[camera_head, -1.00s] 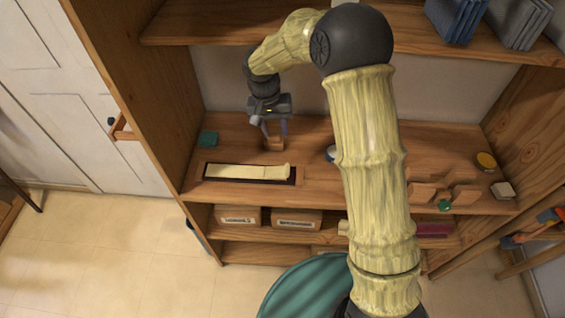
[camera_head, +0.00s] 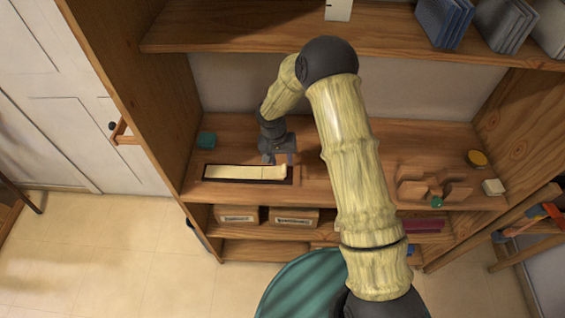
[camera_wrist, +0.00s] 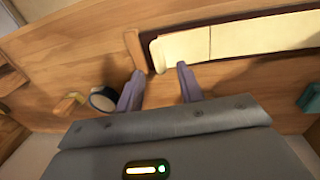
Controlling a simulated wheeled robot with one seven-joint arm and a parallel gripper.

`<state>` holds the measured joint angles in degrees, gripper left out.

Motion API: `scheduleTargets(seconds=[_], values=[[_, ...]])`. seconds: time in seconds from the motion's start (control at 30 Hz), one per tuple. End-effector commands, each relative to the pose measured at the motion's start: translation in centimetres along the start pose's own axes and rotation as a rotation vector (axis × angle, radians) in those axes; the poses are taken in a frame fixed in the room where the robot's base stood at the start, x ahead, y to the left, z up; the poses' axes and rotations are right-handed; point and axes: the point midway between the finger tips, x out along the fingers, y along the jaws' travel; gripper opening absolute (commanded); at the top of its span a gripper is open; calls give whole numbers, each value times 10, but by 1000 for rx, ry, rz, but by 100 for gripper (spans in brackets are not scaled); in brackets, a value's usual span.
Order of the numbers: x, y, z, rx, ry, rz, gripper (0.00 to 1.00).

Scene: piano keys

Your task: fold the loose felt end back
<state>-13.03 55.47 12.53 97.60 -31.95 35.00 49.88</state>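A long cream felt strip (camera_head: 240,172) lies along a dark-edged tray (camera_head: 212,179) on the shelf. Its right end (camera_head: 279,172) looks slightly raised; in the wrist view this felt end (camera_wrist: 160,55) appears at the left of the strip, with a crease line across the strip further along. My gripper (camera_head: 281,158) is low, just behind that end. In the wrist view my gripper (camera_wrist: 161,84) has its two fingers apart with nothing between them, close to the felt end. A small wooden block (camera_wrist: 135,50) stands beside the felt end, near one finger.
A green block (camera_head: 206,139) sits at the shelf's left. Labelled boxes (camera_head: 237,215) stand below. The upper shelf (camera_head: 220,39) overhangs behind my arm.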

Motion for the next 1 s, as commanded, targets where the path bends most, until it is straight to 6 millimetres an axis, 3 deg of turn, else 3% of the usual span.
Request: scheduleTargets(seconds=[0.3,0.6,0.8,1.0], values=[[36,2,0,3,-2,1,37],[39,2,0,2,0,1,37],[39,1,0,2,0,1,0],[38,-1,0,2,0,0,0]])
